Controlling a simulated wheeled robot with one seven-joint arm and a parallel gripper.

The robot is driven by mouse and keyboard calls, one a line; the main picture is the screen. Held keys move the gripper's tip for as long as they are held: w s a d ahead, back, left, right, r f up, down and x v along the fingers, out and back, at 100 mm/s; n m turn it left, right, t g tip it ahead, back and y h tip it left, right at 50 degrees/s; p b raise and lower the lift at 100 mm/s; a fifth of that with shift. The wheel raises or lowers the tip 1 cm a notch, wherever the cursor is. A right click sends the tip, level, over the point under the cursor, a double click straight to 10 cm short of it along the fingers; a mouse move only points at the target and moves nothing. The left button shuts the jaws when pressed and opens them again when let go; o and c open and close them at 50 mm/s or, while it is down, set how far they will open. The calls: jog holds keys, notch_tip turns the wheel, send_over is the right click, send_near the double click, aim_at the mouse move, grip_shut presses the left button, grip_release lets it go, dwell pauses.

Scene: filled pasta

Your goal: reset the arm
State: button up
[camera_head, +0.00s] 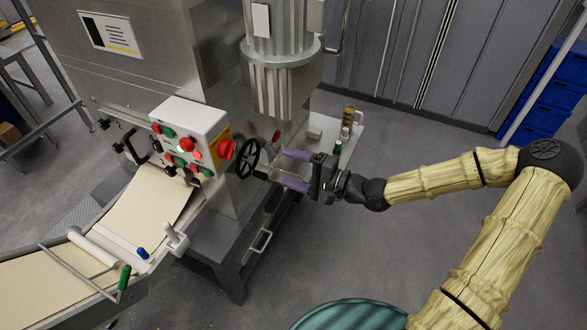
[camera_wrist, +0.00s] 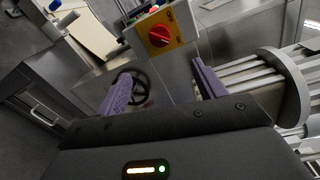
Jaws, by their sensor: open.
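My gripper (camera_head: 290,170) is at the end of my outstretched arm, pointing left towards the machine in the head view. Its two purple fingers stand apart with nothing visible between them. It is close to the black handwheel (camera_head: 249,158) on the machine's side, to the right of it; I cannot tell whether they touch. In the wrist view the purple fingers of my gripper (camera_wrist: 160,90) are spread wide. The handwheel also shows beyond the left finger in the wrist view (camera_wrist: 133,88), and a red rotary switch on a yellow plate (camera_wrist: 159,36) shows at the top.
A control box (camera_head: 190,132) with red and green buttons sits on the steel machine. A dough sheet (camera_head: 150,205) runs down the left. A metal cylinder (camera_head: 282,75) hangs above my gripper. A small shelf (camera_head: 350,128) holds bottles behind it. Open floor lies below my arm.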

jog(key=s+d+f+n+g+h, duration=0.4)
jog(key=d+f+h, duration=0.3)
jog(key=f+h, duration=0.35)
jog(key=s+d+r+n+h, duration=0.3)
jog(key=s+d+r+h, duration=0.2)
jog(key=s+d+r, duration=0.4)
notch_tip(320, 180, up, 2)
jog(key=shift+s+d+r, duration=0.1)
jog(key=shift+s+d, duration=0.2)
jog(key=shift+d, duration=0.6)
